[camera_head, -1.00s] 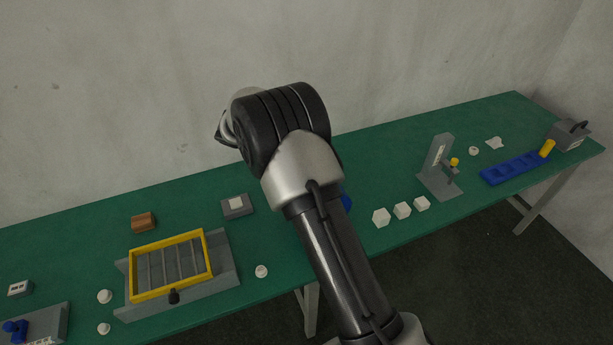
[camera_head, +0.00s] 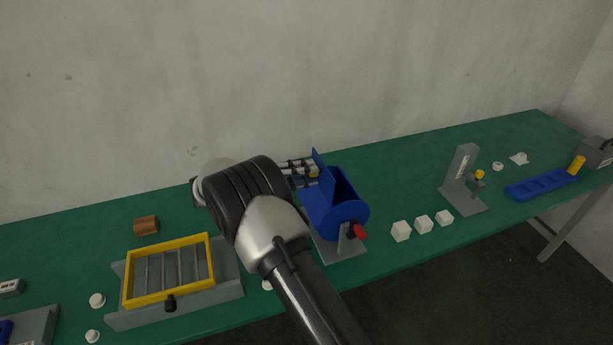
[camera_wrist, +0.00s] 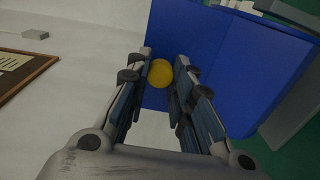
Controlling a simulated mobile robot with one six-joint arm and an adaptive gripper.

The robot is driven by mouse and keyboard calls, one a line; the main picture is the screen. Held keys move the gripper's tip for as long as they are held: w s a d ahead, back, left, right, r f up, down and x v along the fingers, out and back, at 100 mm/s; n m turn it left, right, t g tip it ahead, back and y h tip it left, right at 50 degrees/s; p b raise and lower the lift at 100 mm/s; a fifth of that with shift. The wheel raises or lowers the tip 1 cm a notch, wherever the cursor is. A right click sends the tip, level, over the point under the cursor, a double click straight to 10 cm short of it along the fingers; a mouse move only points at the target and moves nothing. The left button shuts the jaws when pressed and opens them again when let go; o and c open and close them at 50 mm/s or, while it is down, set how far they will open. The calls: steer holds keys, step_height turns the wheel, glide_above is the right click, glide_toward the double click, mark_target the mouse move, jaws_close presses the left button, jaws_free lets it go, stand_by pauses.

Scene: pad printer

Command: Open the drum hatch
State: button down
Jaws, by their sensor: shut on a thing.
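The blue drum (camera_head: 346,214) stands on a grey base in the middle of the table, with a red knob (camera_head: 359,231) at its near end. Its blue hatch (camera_head: 322,178) stands up at the left edge of the opening, and the dark inside shows. My gripper (camera_head: 313,170) is at the hatch's left, outer face. In the wrist view, the hatch (camera_wrist: 215,50) fills the upper middle. Its yellow knob (camera_wrist: 160,73) sits between my fingertips, which are shut on it. My arm hides part of the table left of the drum.
White cubes (camera_head: 423,224) stand right of the drum, with a grey stand (camera_head: 461,180) beyond them. A yellow-framed grey fixture (camera_head: 170,275) is at the left, near a brown block (camera_head: 146,225). A blue tray (camera_head: 540,184) lies at the far right. A pale wall (camera_head: 300,70) rises behind the table.

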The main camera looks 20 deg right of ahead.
stand_by(0.3)
steer(key=c, duration=1.4)
jaws_free()
steer(key=shift+o, duration=0.2)
steer(key=a, duration=1.2)
steer(key=shift+r, duration=0.15)
